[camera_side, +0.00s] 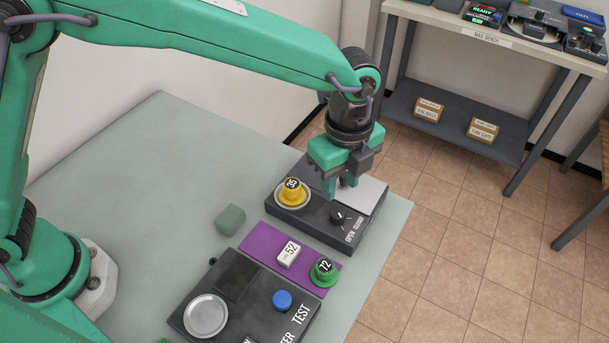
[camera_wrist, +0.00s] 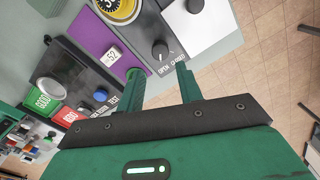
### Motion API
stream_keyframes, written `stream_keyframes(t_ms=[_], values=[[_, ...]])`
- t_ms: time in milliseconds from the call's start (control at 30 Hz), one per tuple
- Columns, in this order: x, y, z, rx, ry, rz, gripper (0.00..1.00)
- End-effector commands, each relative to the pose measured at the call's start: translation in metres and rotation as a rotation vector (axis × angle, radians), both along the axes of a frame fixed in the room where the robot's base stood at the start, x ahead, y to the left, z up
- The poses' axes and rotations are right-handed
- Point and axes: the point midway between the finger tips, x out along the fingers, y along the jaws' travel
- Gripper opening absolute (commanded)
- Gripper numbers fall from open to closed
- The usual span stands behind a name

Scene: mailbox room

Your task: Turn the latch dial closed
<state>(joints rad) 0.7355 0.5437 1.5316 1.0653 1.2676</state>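The latch dial (camera_side: 338,217) is a small black round knob with a light pointer mark, on a dark panel (camera_side: 300,229) lettered OPEN and CLOSED. In the wrist view the dial (camera_wrist: 160,50) is just beyond and between my fingertips. I cannot tell for sure which word its pointer faces. My gripper (camera_side: 340,190) is pointing down over the panel, just behind the dial in the side view. Its two fingers (camera_wrist: 158,70) are spread apart with nothing between them, so it is open. The fingers appear apart from the dial.
A yellow piece (camera_side: 292,191) sits in a round dish on the same panel, by a pale plate (camera_side: 364,193). A purple mat (camera_side: 262,247) holds a white tag marked 52 (camera_side: 289,254) and a green piece marked 72 (camera_side: 323,272). A grey-green block (camera_side: 230,219) lies left.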

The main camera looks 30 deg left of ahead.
Motion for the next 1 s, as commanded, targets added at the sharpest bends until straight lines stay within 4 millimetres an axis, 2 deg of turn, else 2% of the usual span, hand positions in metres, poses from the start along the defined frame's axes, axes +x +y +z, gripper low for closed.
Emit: stream_keyframes(t_ms=[367,1000], values=[[0.000,-0.001,-0.007,0.002,0.002,-0.005,0.36],[0.000,-0.001,-0.073,0.002,0.001,-0.004,0.36]])
